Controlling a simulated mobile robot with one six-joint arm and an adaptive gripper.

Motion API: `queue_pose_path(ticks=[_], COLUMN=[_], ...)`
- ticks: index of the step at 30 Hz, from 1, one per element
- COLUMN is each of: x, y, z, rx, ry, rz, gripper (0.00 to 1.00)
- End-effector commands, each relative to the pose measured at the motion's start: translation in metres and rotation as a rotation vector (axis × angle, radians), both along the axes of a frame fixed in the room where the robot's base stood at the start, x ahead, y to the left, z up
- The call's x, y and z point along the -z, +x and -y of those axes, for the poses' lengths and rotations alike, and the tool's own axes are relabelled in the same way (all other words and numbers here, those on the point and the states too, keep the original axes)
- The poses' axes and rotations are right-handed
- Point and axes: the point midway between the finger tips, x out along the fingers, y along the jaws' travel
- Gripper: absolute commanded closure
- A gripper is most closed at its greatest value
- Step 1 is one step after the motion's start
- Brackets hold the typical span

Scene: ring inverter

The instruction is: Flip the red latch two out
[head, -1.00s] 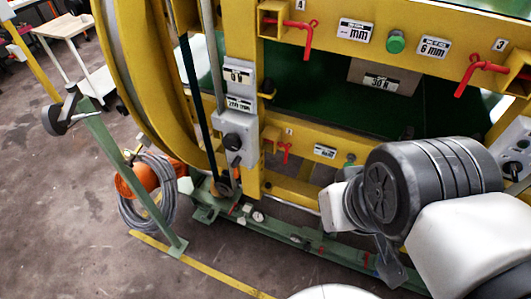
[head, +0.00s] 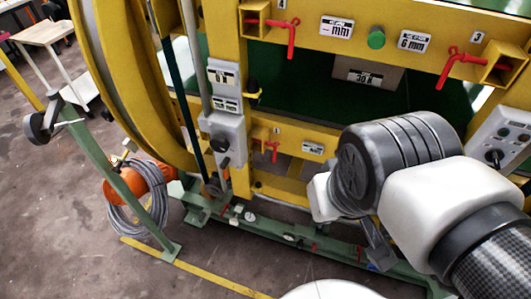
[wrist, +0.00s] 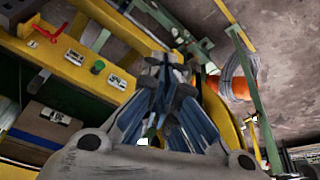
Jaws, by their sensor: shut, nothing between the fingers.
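Several red latches sit on the yellow frame. The upper left latch (head: 290,33) hangs down beside a plate that seems to read 4. The upper right latch (head: 455,65) reaches left from its bracket, near a plate marked 3. A smaller lower latch (head: 273,150) hangs on the lower beam; its number is too small to read surely. I cannot pick out a latch marked two; my arm covers the right part of the lower beam. In the wrist view a red latch (wrist: 44,32) shows at upper left. My gripper (wrist: 165,70) is shut and empty, apart from the latches.
A green button (head: 376,38) sits between label plates on the upper beam. A grey switch box (head: 224,140) is on the post. A control panel (head: 502,135) stands at right. An orange cable reel (head: 140,180) and green stand are at left.

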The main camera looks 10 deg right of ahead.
Motion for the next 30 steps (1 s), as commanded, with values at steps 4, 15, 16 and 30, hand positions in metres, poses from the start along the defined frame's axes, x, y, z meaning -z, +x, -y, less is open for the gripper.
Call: queue_pose_path(ticks=[4, 15, 16, 30], x=[0.010, 0.033, 0.035, 0.081], y=[0.011, 0.062, 0.068, 0.181], z=[0.015, 0.060, 0.062, 0.062], rx=[0.022, 0.078, 0.079, 0.017], ry=[-0.096, -0.485, -0.521, -1.086], rz=[-0.129, -0.371, -0.381, -0.314], gripper=[1.00, 1.00, 1.00, 1.00])
